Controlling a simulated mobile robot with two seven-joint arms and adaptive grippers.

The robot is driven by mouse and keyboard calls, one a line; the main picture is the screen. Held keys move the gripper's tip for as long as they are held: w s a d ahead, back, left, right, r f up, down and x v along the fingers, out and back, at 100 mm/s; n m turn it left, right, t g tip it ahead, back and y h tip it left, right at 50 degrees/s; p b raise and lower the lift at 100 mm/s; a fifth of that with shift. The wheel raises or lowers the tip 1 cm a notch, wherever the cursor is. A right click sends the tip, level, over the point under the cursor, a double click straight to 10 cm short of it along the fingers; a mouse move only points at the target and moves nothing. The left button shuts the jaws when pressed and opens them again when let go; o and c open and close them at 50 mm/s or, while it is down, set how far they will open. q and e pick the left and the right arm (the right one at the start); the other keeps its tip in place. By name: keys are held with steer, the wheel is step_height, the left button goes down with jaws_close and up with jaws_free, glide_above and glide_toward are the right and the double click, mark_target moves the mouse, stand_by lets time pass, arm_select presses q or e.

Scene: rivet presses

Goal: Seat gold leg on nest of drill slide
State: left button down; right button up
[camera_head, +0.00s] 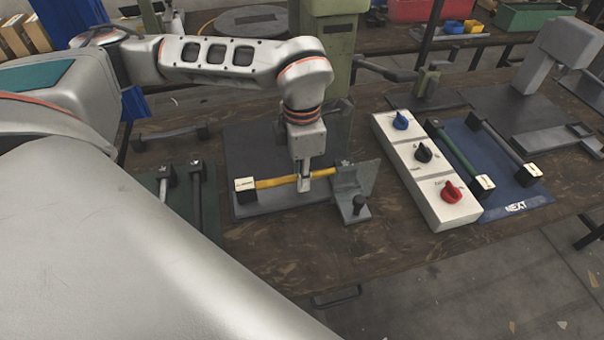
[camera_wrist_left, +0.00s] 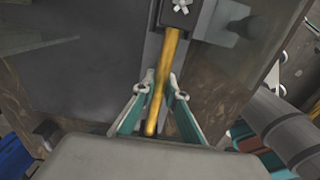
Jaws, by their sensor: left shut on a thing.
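The gold leg (camera_head: 272,182) is a yellow rod lying almost level above a dark plate (camera_head: 280,203). My left gripper (camera_head: 304,184) comes down from above and is shut on the rod right of its middle. A black block with a white label (camera_head: 245,189) is at the rod's left end. In the left wrist view the rod (camera_wrist_left: 171,55) passes between my fingers (camera_wrist_left: 163,88) to a dark block with a pale star mark (camera_wrist_left: 178,12). A grey angled bracket (camera_head: 348,187) with a black knob stands at the right end; contact there is unclear. My right gripper is not in view.
A white control box (camera_head: 425,170) with blue, black and red knobs stands to the right. A blue mat (camera_head: 515,197) marked NEXT holds a green rod (camera_head: 455,150) and a dark rod (camera_head: 505,143). Dark rods (camera_head: 197,195) lie to the left. A green column (camera_head: 325,60) rises behind.

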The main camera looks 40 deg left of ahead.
arm_select(q)
steer(key=shift+f, duration=0.5)
steer(key=c, duration=2)
jaws_free()
steer(key=shift+r, duration=0.1)
step_height(320, 180, up, 12)
steer(key=shift+f, duration=0.1)
